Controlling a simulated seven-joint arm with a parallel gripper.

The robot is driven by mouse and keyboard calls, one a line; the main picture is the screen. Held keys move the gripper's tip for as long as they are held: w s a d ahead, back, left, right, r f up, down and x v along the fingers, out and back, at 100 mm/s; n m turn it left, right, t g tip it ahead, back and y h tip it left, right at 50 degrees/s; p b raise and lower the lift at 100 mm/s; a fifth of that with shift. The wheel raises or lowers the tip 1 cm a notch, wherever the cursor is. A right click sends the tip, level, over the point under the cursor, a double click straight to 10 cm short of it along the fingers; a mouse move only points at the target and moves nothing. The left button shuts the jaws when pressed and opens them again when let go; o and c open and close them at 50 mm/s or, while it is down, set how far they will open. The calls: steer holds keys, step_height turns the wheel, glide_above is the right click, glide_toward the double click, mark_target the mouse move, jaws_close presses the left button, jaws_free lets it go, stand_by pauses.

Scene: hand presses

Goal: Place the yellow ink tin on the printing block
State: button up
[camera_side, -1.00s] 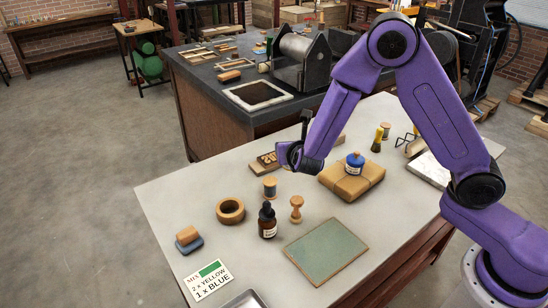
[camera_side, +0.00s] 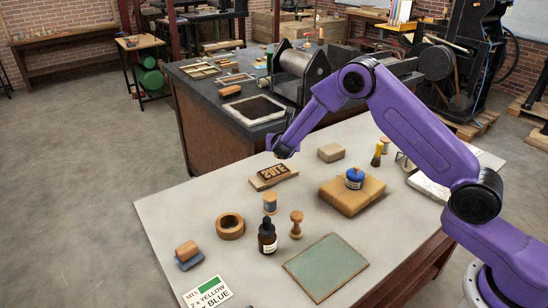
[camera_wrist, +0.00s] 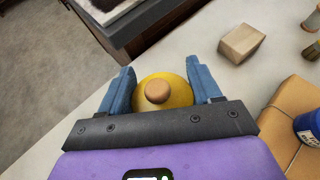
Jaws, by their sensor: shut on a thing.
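The yellow ink tin (camera_wrist: 177,92), round with a wooden knob on top, sits between the two blue fingers of my gripper (camera_wrist: 165,90) in the wrist view, and the gripper is shut on it. In the side view my gripper (camera_side: 280,150) is just beyond the printing block (camera_side: 274,176), near the table's far edge. I cannot make out the tin there. The printing block is a pale wooden slab with dark raised letters, lying flat on the table. The block is not visible in the wrist view.
A plain wooden block (camera_side: 331,152) stands right of the printing block. A wrapped parcel (camera_side: 352,195) carries a blue ink tin (camera_side: 354,178). A thread spool (camera_side: 270,203), wooden ring (camera_side: 230,226) and dropper bottle (camera_side: 267,238) stand in front.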

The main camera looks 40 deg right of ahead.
steer(key=w+f, duration=0.4)
steer(key=f, duration=0.1)
steer(key=shift+w+f, duration=0.35)
steer(key=shift+f, duration=1.5)
steer(key=shift+f, duration=0.1)
steer(key=o, duration=1.3)
steer(key=shift+f, duration=0.1)
steer(key=shift+c, duration=0.2)
